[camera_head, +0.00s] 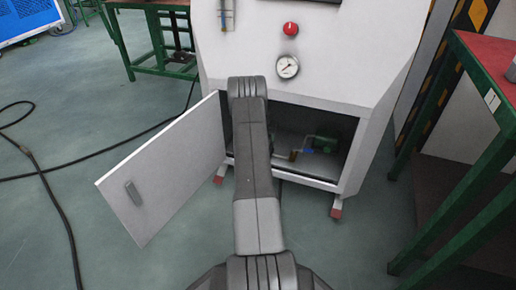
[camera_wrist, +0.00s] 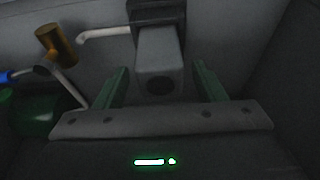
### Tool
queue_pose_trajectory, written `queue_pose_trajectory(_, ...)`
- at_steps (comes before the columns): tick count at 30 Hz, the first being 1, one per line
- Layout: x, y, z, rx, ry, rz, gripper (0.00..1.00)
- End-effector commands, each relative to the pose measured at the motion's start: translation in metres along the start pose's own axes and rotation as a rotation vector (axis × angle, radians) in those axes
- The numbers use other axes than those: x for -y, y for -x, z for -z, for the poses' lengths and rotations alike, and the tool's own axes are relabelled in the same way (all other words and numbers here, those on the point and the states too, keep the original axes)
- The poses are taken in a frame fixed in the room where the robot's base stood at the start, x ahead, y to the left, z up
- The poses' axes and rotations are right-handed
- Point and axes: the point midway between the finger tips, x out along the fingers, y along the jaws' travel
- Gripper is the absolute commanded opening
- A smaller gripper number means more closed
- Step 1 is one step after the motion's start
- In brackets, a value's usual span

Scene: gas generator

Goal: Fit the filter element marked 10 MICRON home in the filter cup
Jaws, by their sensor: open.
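My gripper (camera_wrist: 160,68) shows in the wrist view with its two green fingers spread apart. A grey block with a dark round hole (camera_wrist: 159,55) shows between the fingers, under a darker bracket; I cannot tell whether it is part of the filter housing or whether the fingers touch it. No filter element marked 10 MICRON and no filter cup can be made out in either view. In the head view my arm reaches into the open lower cabinet of the white machine (camera_head: 330,90), and it hides my gripper there.
The cabinet door (camera_head: 165,165) stands open to the left. Inside are a brass cylinder (camera_wrist: 56,46), a white pipe (camera_wrist: 100,33) and a green unit (camera_head: 324,145). A green-framed table (camera_head: 470,180) stands at right, another (camera_head: 160,65) at back left. A black cable (camera_head: 60,200) crosses the floor.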

Motion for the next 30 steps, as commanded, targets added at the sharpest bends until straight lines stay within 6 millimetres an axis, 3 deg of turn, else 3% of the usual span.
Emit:
queue_pose_trajectory(18, 0.000, 0.027, -0.093, 0.002, 0.003, -0.001, 0.63)
queue_pose_trajectory(24, 0.000, 0.031, -0.111, 0.000, 0.003, 0.000, 0.63)
queue_pose_trajectory(30, 0.000, 0.032, -0.116, 0.000, 0.001, 0.000, 0.63)
